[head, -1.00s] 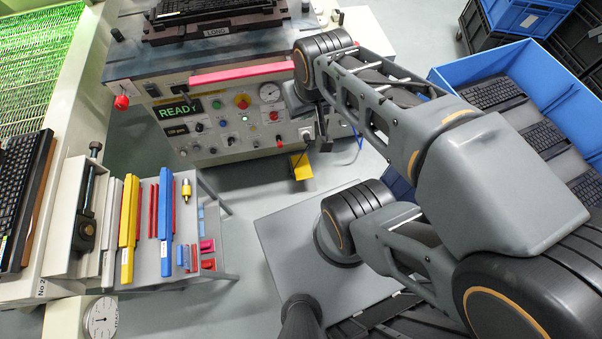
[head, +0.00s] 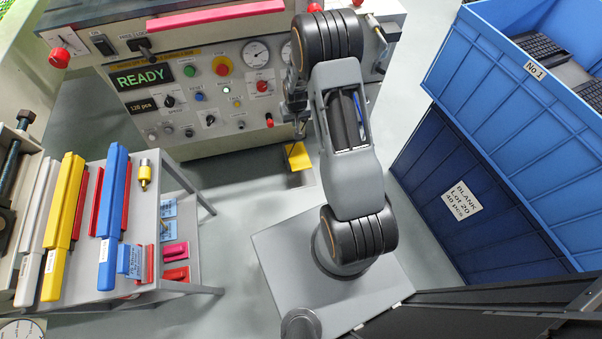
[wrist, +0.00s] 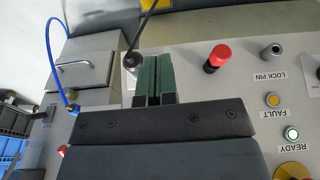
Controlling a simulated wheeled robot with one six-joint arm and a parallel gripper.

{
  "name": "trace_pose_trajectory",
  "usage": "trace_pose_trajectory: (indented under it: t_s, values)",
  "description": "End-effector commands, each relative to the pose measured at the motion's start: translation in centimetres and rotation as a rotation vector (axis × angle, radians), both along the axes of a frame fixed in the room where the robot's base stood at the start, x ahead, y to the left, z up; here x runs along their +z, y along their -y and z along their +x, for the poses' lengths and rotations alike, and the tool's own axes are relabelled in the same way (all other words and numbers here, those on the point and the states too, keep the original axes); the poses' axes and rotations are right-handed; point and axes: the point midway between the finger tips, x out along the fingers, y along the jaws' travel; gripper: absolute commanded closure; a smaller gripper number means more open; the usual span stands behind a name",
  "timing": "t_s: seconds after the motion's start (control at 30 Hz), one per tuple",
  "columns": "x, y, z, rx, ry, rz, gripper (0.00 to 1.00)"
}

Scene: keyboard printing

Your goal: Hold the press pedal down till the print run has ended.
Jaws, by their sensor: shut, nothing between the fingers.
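The yellow press pedal (head: 297,157) sits low in front of the printing machine (head: 225,120). My gripper (head: 299,128) is in front of the machine's panel, above the pedal in the head view and apart from it as far as I can see. In the wrist view my gripper (wrist: 152,80) has its green-padded fingers together with nothing between them. A bit of yellow at the top edge there may be the pedal. The display (head: 145,78) reads READY, with 120 pcs on the counter (head: 144,105) below.
A tool stand (head: 130,240) with coloured bars is at left. Blue crates (head: 520,90) with keyboards stand at right, above a dark blue BLANK crate (head: 440,190). In the wrist view a red knob (wrist: 217,56) and a black cable (wrist: 143,25) are near the fingers.

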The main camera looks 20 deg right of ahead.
Motion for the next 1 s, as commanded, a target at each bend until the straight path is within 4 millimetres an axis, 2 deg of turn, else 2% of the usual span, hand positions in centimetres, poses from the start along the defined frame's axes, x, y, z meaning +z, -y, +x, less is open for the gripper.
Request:
trace_pose_trajectory:
  t_s: [0.03, 0.1, 0.2, 0.3, 0.47, 0.87, 1.0]
  values:
    - [-5.1, 0.4, -0.1, -0.009, -0.015, 0.002, 1.0]
    - [-9.2, 0.9, -0.2, -0.018, -0.023, 0.004, 1.0]
    - [-13.4, 1.4, -0.4, -0.029, -0.03, 0.005, 1.0]
    - [-16.0, 1.7, -0.7, -0.035, -0.034, 0.006, 1.0]
    - [-17.7, 1.8, -0.9, -0.04, -0.037, 0.006, 1.0]
    - [-18.0, 1.9, -1.0, -0.041, -0.038, 0.006, 1.0]
    - [-19.1, 1.9, -0.9, -0.041, -0.038, 0.006, 1.0]
